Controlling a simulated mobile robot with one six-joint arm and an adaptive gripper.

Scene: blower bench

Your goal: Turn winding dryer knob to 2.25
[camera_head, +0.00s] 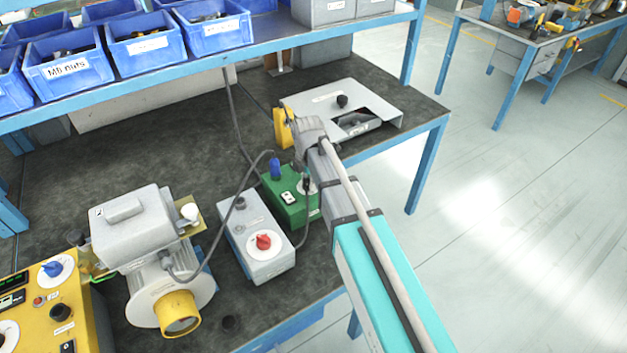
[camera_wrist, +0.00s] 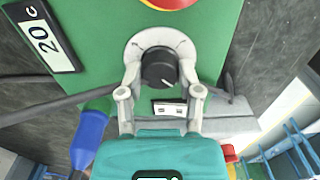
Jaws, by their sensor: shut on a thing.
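The black knob (camera_wrist: 158,68) sits on a pale round dial plate on the green box (camera_wrist: 105,25). A white line on the knob points down and to the right in the wrist view. My gripper (camera_wrist: 159,72) is shut on the knob, one grey finger on each side. The fingers cover most of the dial, and I cannot read its scale. In the head view the green box (camera_head: 284,208) stands on the bench, and my arm hides part of its right side.
A grey box with a red knob (camera_head: 263,242) stands close left of the green box. A blue plug (camera_wrist: 88,140) and dark cables run beside it. A blower motor (camera_head: 135,230) and yellow panel (camera_head: 60,315) are further left. A pale plate (camera_head: 365,105) lies behind.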

